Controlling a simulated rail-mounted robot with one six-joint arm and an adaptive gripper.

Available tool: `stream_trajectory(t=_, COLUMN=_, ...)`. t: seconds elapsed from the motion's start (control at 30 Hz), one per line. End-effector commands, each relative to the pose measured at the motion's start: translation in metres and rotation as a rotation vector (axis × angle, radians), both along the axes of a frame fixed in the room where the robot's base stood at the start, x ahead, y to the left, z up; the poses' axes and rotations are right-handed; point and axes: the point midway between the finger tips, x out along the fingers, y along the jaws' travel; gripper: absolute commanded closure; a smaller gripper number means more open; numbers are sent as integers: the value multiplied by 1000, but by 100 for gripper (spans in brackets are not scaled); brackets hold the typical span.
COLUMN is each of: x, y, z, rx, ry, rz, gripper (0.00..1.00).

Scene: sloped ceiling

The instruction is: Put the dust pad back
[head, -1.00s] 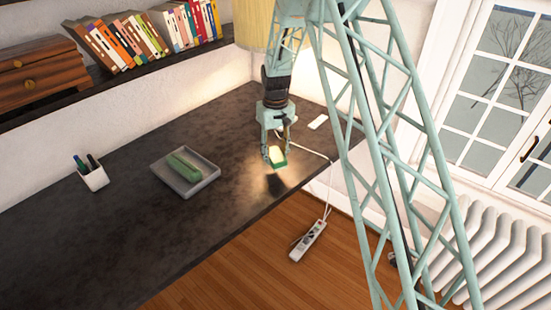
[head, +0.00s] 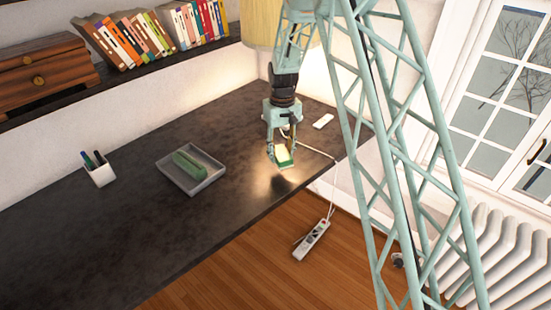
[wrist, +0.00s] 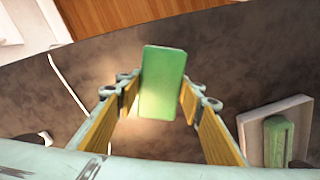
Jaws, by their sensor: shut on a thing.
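The dust pad (head: 283,155), a green block with a pale face, hangs in my gripper (head: 280,148) above the right part of the dark desk. In the wrist view the pad (wrist: 162,82) shows its green face, between the two fingers of my gripper (wrist: 155,103). The fingers are shut on it and it is clear of the desk. A grey square tray (head: 206,182) lies on the desk to the left of my gripper, apart from it. A green long piece (head: 189,164) lies in the tray. The tray's edge also shows in the wrist view (wrist: 250,135).
A white pen cup (head: 101,176) stands at the desk's left. A small white item (head: 323,121) and a white cable (head: 318,152) lie right of my gripper. A power strip (head: 312,240) is on the floor. Shelves with books (head: 125,40) run above the desk.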

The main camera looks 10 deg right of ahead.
Motion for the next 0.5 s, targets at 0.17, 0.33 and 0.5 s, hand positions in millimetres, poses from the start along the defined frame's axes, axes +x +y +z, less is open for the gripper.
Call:
stream_trajectory(t=0.17, x=-27, y=-2, z=-13, rx=0, ry=3, rz=-31, gripper=78)
stream_trajectory(t=0.33, x=-64, y=-5, z=-28, rx=-1, ry=4, rz=-77, gripper=78)
stream_trajectory(t=0.5, x=-103, y=-8, z=-41, rx=0, ry=3, rz=-124, gripper=78)
